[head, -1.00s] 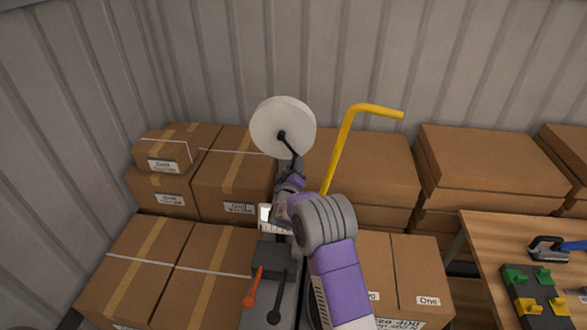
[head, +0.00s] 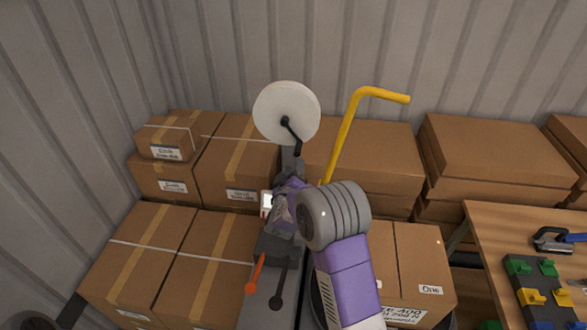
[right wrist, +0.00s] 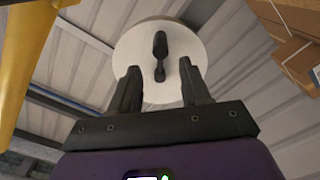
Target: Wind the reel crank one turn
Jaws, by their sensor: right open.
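The white reel (head: 286,112) stands upright at the back of the grey machine, in front of the corrugated wall. Its black crank (head: 292,136) runs from the hub down and slightly right, ending in a grip. My right gripper (head: 291,170) is below the reel, near the crank's lower end. In the right wrist view the open jaws (right wrist: 159,69) point at the reel (right wrist: 140,38), and the crank (right wrist: 160,55) shows between the fingertips. No hold on it shows, and its depth relative to the tips is hard to tell. My left gripper is out of view.
An orange lever (head: 255,272) and a black lever (head: 278,290) stick out of the machine's near side. A yellow bent bar (head: 345,130) rises just right of the reel. Cardboard boxes (head: 150,255) crowd both sides. A wooden table (head: 500,235) with tools is at right.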

